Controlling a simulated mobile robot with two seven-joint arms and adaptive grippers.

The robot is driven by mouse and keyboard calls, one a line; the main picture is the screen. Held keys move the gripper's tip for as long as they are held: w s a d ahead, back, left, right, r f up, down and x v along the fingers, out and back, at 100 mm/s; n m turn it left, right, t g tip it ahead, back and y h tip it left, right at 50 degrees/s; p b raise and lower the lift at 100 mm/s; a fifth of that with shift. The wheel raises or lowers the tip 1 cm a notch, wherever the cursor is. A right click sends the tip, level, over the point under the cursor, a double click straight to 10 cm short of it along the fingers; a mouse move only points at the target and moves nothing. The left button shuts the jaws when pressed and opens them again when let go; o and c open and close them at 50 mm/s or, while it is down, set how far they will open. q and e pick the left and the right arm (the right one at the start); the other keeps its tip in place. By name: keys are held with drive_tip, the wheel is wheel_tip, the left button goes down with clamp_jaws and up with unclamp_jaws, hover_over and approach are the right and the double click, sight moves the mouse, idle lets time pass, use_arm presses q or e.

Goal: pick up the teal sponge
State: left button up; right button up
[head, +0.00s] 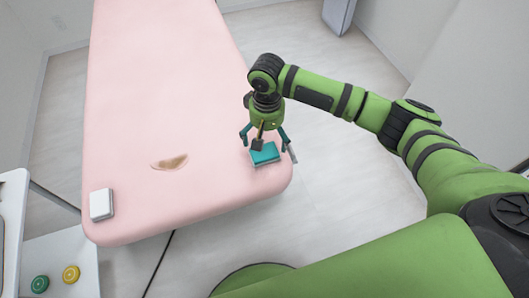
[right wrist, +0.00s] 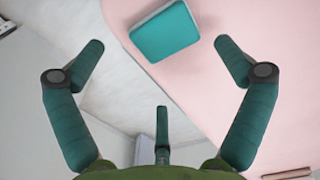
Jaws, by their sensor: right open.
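The teal sponge (head: 266,154) lies on the pink treatment table (head: 165,90), close to its near right corner. In the right wrist view the sponge (right wrist: 165,31) shows as a teal block with a pale lower layer, beyond the fingertips and between their lines. My right gripper (head: 264,140) is over the sponge in the head view, with its fingers spread. In the right wrist view the right gripper (right wrist: 160,62) is open and empty, with nothing between its fingers. My left gripper is in neither view.
A white block (head: 101,204) and a brownish patch (head: 170,162) are on the table's near part. A white surface at the lower left holds a green disc (head: 40,284) and a yellow disc (head: 71,274). The table's middle and far part is clear.

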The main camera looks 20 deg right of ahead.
sight(264, 151)
drive_tip(key=f, duration=0.6)
drive_tip(key=shift+w+a+f, duration=0.15)
drive_tip(key=shift+a+f, duration=0.1)
drive_tip(key=shift+f, duration=0.15)
drive_tip(key=c, duration=1.5)
drive_tip(key=shift+r, duration=0.15)
drive_tip(key=shift+r, duration=0.35)
drive_tip(key=r, duration=0.2)
drive_tip(key=s+d+r, duration=0.1)
drive_tip(key=r, duration=0.1)
drive_tip(key=s+d+r, duration=0.6)
drive_tip(key=s+d, duration=0.1)
drive_tip(key=shift+s+p, duration=0.3)
drive_tip(key=shift+p, duration=0.15)
